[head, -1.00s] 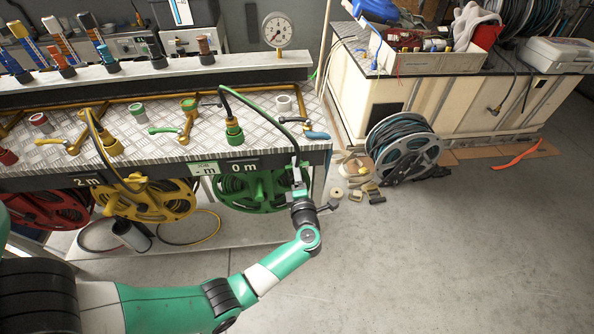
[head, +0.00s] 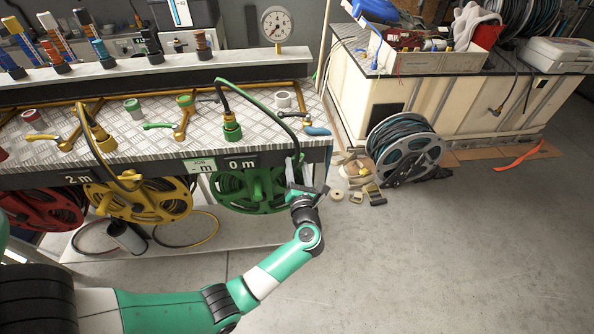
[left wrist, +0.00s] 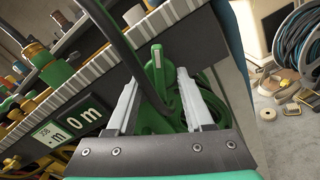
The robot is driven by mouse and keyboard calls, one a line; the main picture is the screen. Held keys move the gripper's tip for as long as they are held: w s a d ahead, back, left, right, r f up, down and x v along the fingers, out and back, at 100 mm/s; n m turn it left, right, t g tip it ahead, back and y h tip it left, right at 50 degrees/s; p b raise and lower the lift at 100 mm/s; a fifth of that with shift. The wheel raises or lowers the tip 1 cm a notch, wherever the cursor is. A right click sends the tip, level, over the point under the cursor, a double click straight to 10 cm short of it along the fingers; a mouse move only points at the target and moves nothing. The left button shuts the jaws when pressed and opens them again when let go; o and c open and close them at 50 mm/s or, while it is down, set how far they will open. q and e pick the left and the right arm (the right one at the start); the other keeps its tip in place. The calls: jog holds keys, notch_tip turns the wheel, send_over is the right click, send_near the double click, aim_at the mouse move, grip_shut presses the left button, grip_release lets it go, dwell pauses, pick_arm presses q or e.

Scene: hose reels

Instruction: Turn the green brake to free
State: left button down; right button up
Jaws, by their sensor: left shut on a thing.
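The green hose reel (head: 247,190) hangs under the bench's front edge, below a "0 m" plate (head: 242,163). In the left wrist view a green brake lever (left wrist: 158,68) with a pale mark stands upright in front of the reel. My left gripper (head: 293,174) is at the reel's right side. In the left wrist view its two light grey fingers (left wrist: 157,92) flank the lever, and the gripper is shut on it. The contact itself is partly hidden by the gripper body. My right gripper is not in view.
A yellow reel (head: 150,200) and a red reel (head: 42,207) hang to the left. A grey reel (head: 405,150) stands on the floor at right. The floor in front is clear.

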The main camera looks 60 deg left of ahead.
pick_arm(q)
jog(key=n+b, duration=0.2)
jog(key=n, duration=0.3)
jog(key=shift+b, duration=0.3)
jog(key=shift+n, duration=0.3)
jog(key=shift+c, duration=1.6)
grip_release()
jog(key=shift+d, duration=0.15)
jog(key=shift+d, duration=0.35)
jog(key=p+v, duration=0.3)
jog(key=v, duration=0.7)
jog(key=shift+s+d, duration=0.25)
jog(key=shift+d, duration=0.05)
